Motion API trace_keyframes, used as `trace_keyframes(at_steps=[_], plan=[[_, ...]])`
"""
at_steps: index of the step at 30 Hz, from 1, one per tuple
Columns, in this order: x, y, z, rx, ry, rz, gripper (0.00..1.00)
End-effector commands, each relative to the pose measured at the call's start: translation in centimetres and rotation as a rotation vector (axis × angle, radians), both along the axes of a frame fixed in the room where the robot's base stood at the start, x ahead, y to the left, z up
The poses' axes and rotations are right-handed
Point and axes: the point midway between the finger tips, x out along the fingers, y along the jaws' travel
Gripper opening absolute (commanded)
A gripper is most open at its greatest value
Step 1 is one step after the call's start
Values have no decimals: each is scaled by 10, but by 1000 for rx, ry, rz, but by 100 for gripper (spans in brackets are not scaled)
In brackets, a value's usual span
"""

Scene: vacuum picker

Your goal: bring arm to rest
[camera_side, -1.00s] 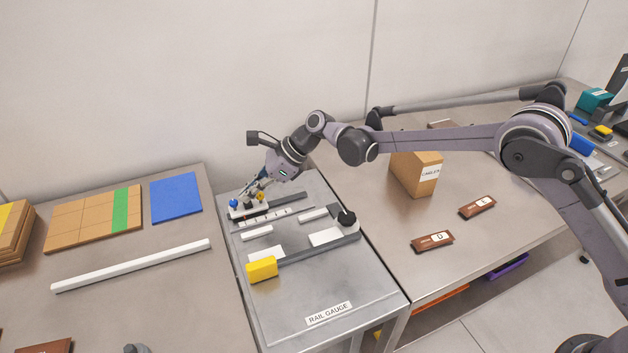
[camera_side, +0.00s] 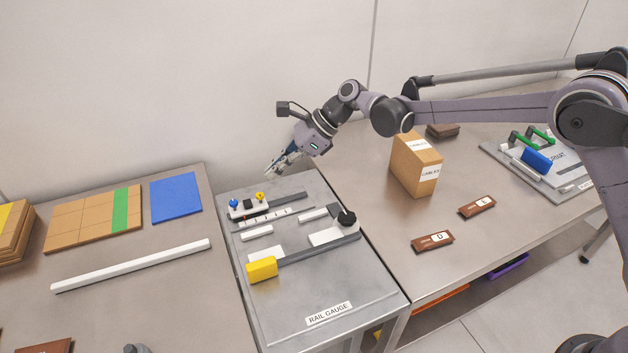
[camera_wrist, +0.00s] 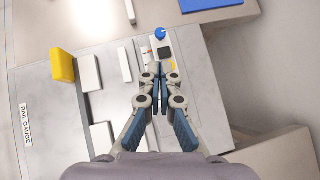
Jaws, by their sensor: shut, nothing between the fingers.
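My gripper (camera_side: 271,171) is shut and empty. In the side view it is raised above the back end of the rail gauge stand (camera_side: 361,292), tilted down to the left and apart from everything under it. In the wrist view the gripper (camera_wrist: 159,74) has its fingers together at the tips, over the gauge's small white carriage with the blue knob (camera_wrist: 160,34). The carriage (camera_side: 240,212) shows whole in the side view, with a blue and a yellow knob.
A yellow block (camera_side: 262,269) and a black knob (camera_side: 347,218) sit on the gauge. A cardboard CABLES box (camera_side: 410,172) stands on the right table, with two brown packets (camera_side: 432,241) nearer the front. A blue sheet (camera_side: 176,197) and a white bar (camera_side: 130,266) lie left.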

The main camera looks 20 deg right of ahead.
Motion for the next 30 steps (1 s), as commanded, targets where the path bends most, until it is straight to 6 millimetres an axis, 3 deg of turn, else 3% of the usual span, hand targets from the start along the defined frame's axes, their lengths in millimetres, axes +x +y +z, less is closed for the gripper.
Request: trace_keyframes(at_steps=[5,11,21,30], plan=[[-10,-24,21,-62,-101,55,0],[-40,-73,57,-218,-313,202,0],[-112,-155,95,-525,-622,505,0],[-188,-221,99,-813,-819,826,0]])
